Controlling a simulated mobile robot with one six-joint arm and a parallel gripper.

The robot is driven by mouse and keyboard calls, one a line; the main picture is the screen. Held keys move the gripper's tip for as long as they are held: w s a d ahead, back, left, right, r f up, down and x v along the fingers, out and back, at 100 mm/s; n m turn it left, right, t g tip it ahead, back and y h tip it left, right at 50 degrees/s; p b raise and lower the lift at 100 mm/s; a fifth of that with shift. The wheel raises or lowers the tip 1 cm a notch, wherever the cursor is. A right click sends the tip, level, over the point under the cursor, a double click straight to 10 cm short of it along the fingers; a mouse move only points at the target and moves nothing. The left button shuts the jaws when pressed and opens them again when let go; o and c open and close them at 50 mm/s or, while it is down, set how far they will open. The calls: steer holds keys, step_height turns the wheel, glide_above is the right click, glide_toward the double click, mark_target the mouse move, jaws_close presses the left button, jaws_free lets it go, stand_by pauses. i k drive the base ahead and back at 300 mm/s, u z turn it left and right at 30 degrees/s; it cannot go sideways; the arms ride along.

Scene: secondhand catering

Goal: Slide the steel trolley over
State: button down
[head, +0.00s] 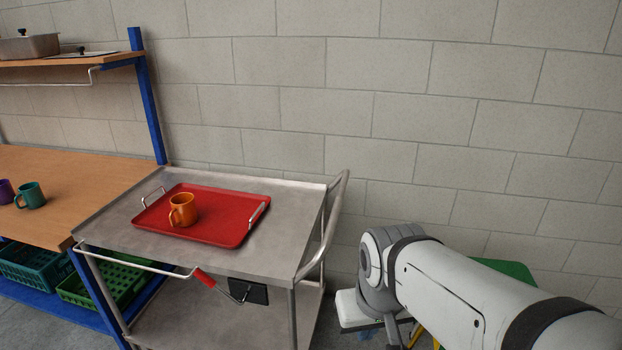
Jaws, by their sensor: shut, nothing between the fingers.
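The steel trolley (110,222) stands against the left workbench, in the left middle of the head view. Its flat grey top carries a red tray (225,235) with two metal handles. An orange mug (183,210) stands upright on the tray. The trolley's curved push handle (333,222) rises at its right end. A red-gripped lever (204,278) sticks out below the front edge of the top, beside a black plate (248,292). My arm reaches in from the lower right and bends down, right of the trolley and apart from the handle. My gripper is not visible.
The wooden workbench (85,190) at left has blue posts, a teal mug (31,196) and a purple mug (6,191). Green crates (106,283) sit below it. A shelf (70,66) hangs above. A block wall (400,100) closes the back. A green object (508,268) is partly hidden behind my arm.

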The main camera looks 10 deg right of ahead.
mark_target(281, 310)
steer(key=z, duration=0.05)
steer(key=i, duration=1)
steer(key=u, duration=0.05)
